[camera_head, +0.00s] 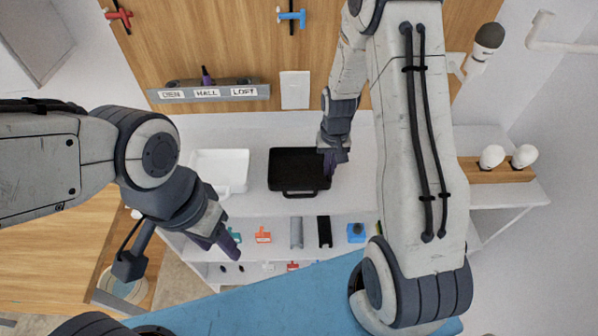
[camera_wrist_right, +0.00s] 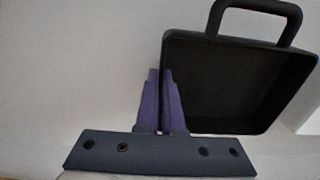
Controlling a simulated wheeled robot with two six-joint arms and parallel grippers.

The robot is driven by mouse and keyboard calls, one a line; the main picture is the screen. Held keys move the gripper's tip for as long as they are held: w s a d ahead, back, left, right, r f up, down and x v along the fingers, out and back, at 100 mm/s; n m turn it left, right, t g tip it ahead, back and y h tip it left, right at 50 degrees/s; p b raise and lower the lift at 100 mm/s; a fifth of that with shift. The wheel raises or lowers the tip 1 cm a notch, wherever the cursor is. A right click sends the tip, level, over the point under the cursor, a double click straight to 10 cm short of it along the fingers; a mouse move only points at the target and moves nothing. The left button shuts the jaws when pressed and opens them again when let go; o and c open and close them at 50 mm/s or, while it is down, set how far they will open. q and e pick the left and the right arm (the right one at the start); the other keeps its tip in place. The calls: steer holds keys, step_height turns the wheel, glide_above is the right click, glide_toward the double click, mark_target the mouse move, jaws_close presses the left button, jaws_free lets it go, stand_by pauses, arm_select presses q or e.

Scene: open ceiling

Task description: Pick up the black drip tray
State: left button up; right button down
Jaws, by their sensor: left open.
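The black drip tray (camera_head: 290,183), a shallow square pan with a loop handle, lies on the white counter in the head view, handle towards me. It also shows in the right wrist view (camera_wrist_right: 240,85). My right gripper (camera_head: 333,160) is at the tray's right wall in the head view. In the right wrist view its purple fingers (camera_wrist_right: 162,100) are close together, one on each side of the tray's wall, and look closed on it. My left gripper (camera_head: 224,240) is open and empty, in front of the counter, left of the tray.
A white tray (camera_head: 222,168) stands just left of the black one. A labelled rail (camera_head: 208,93) is on the wooden wall behind. A wooden block with two white knobs (camera_head: 497,172) is at the right.

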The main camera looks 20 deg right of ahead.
steer(key=shift+r, duration=0.45)
steer(key=r, duration=0.1)
steer(key=r+b, duration=0.1)
steer(key=r, duration=0.1)
steer(key=shift+s+d+r+b, duration=0.3)
steer(key=shift+d+b, duration=0.05)
steer(key=s+d+r+b, duration=0.2)
steer(key=s+d+r, duration=0.4)
steer(key=s, duration=0.2)
steer(key=shift+s+d+r, duration=0.15)
steer(key=shift+s+r, duration=0.1)
steer(key=shift+s, duration=0.1)
